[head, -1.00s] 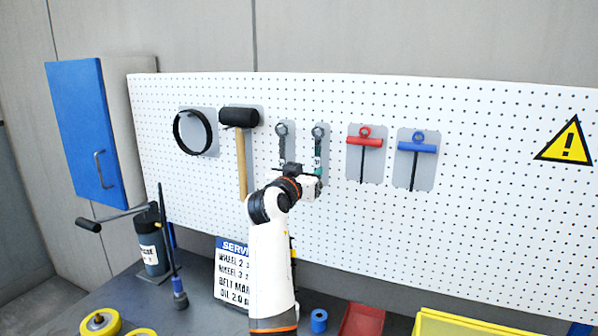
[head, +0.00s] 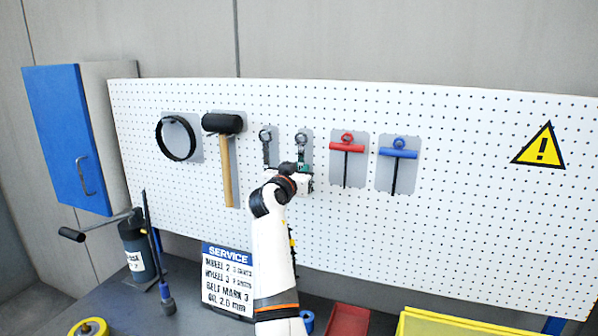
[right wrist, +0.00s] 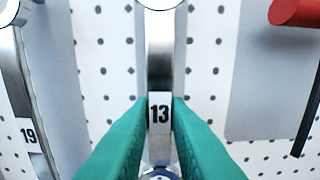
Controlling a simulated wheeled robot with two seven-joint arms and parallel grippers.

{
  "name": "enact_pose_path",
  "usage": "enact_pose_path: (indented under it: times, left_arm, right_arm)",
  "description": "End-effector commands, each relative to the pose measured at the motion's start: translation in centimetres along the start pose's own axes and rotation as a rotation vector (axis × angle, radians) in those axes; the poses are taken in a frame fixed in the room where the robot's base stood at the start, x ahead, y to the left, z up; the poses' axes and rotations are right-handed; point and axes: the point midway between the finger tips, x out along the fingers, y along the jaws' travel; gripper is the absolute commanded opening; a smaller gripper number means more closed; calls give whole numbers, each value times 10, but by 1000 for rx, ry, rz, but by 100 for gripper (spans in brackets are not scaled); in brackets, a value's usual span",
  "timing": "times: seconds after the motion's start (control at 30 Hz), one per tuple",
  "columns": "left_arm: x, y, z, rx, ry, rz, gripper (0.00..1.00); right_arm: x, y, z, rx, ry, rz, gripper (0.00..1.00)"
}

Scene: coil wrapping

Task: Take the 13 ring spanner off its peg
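The 13 ring spanner (head: 302,146) hangs upright on the pegboard against a grey backing plate, right of the 19 ring spanner (head: 266,150). In the right wrist view its shaft, with the "13" label (right wrist: 160,116), runs between the green fingers of my right gripper (right wrist: 160,104). The fingers lie close against both sides of the shaft and look shut on it. In the head view my right gripper (head: 303,170) covers the lower part of the spanner. I cannot tell whether its ring has left the peg. My left gripper is out of view.
A mallet (head: 226,165) and a black ring (head: 176,139) hang to the left. A red T-handle tool (head: 346,147) and a blue T-handle tool (head: 398,150) hang close on the right. A service sign (head: 227,280) stands below on the bench.

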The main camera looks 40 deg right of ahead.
Motion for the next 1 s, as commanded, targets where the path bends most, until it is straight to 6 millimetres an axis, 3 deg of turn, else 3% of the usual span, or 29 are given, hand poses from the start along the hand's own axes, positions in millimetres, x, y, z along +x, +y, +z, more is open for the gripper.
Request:
enact_pose_path:
  times: [0.07, 0.1, 0.17, 1.0]
  left_arm:
    - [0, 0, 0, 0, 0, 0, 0]
    - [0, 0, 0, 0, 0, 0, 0]
    - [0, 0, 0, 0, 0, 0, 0]
    - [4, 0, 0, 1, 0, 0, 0]
  right_arm:
    - [0, 0, 0, 0, 0, 0, 0]
    - [0, 0, 0, 0, 0, 0, 9]
    - [0, 0, 0, 0, 0, 0, 0]
    - [-6, 0, 5, 1, -1, 1, 0]
